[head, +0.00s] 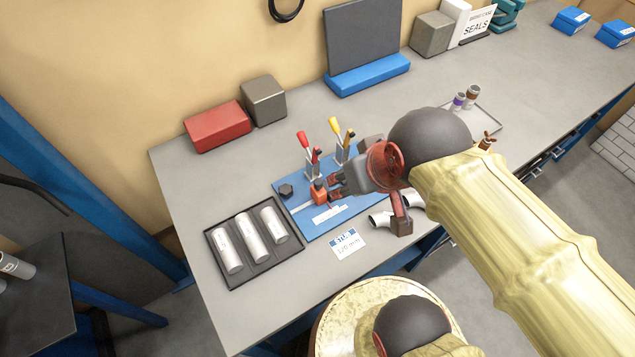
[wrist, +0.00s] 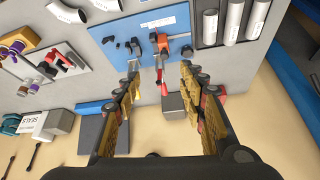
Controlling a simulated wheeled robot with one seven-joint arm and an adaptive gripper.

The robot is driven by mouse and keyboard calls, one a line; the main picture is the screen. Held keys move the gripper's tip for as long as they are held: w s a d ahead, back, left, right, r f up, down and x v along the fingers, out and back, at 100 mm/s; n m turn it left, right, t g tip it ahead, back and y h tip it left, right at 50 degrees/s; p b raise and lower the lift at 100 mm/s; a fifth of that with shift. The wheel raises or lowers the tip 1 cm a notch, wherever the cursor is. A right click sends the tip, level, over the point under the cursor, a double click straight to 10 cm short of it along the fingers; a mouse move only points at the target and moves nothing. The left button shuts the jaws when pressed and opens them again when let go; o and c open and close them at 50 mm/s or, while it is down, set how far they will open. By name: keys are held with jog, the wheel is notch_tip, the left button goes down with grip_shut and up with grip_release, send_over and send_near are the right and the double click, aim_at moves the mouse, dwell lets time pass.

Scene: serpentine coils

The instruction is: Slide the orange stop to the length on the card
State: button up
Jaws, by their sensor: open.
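The orange stop (head: 320,191) sits on a rail on the blue board (head: 348,211). An orange part, probably the stop, shows in the wrist view (wrist: 187,51). The white card (head: 347,243) lies in front of the board and reads "Set: 120 mm". A white scale strip (head: 330,212) lies on the board in front of the stop. My gripper (head: 334,186) is open, its fingertips just right of the stop. In the wrist view, its fingers (wrist: 160,70) stand apart with nothing clearly held between them. My arm hides the board's right part.
Clamps with red (head: 303,140) and yellow (head: 334,126) handles stand behind the rail. A black knob (head: 286,190) is at the board's left. A dark tray (head: 284,256) with metal tubes lies front left. Bent pipes (head: 380,219) lie at the right.

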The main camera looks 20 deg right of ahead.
jog(key=shift+w+r+g+p, duration=0.15)
jog(key=shift+g+p, duration=0.25)
jog(key=shift+p, duration=0.2)
jog(key=m+g+p, duration=0.5)
jog(key=m+p, duration=0.7)
jog(key=m, duration=0.7)
send_over(317, 181)
jog(key=s, duration=0.1)
notch_tip(317, 181, down, 13)
jog(key=shift+f, duration=0.15)
jog(key=m, duration=0.1)
jog(key=w+m, duration=0.1)
jog(key=m, duration=0.1)
jog(key=shift+m, duration=0.3)
jog(key=shift+f, duration=3.85)
jog(key=c, duration=0.3)
